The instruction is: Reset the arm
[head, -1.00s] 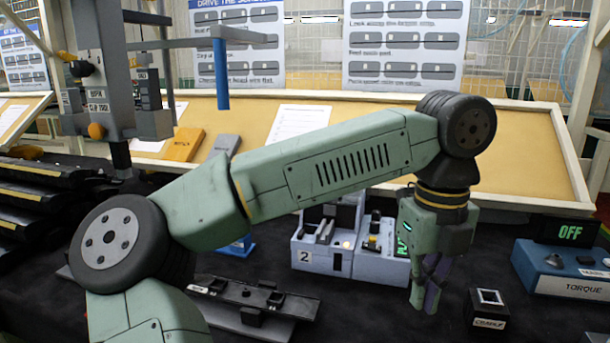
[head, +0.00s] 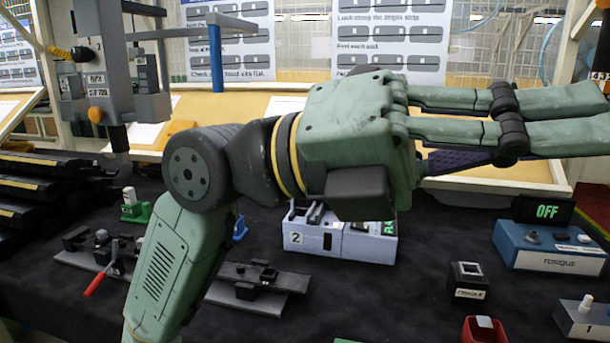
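My arm reaches up from the bottom left of the head view and bends at a dark wrist joint. My gripper (head: 560,119) points right, held high in front of the back board. A dark purple pad shows below the fingers.
A blue torque box (head: 553,250) reading OFF stands at right. A bin numbered 2 (head: 312,241) is partly behind my gripper. A cradle block (head: 468,281), red holder (head: 484,331) and dark rail fixture (head: 245,284) lie on the dark table. A grey frame (head: 140,75) stands at left.

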